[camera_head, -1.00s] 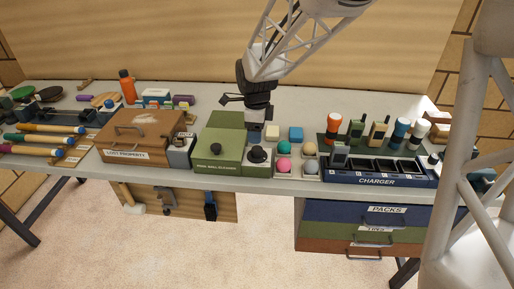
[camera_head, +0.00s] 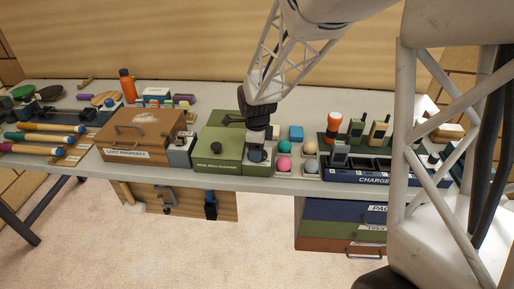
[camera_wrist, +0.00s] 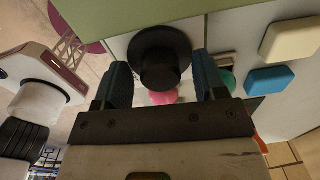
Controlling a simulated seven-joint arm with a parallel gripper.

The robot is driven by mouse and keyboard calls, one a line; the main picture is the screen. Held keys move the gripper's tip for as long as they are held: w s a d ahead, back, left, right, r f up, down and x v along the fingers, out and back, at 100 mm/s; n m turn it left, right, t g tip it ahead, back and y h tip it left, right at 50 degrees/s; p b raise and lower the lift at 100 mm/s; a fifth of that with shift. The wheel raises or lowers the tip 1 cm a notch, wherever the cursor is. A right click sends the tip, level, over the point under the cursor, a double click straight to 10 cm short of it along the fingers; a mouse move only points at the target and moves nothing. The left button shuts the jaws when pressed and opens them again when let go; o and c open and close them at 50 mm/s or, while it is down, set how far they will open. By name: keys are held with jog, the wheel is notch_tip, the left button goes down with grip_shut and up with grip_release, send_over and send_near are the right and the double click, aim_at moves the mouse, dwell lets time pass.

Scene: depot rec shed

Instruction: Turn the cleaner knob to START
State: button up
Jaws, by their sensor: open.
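My gripper (camera_head: 257,156) is directly over that panel, pointing down, and mostly hides the knob in the head view. In the wrist view my open gripper (camera_wrist: 159,68) has one finger on each side of the knob, with a gap showing at the sides. I cannot tell whether either finger touches it. No START mark is readable.
Pink (camera_head: 284,164) and green (camera_head: 284,147) balls sit in a tray just right of the knob. A small grey box (camera_head: 180,152) and the brown lost property box (camera_head: 138,135) stand left; the charger (camera_head: 362,172) is right.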

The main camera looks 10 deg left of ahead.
jog(key=c, duration=0.9)
jog(key=shift+n, duration=0.3)
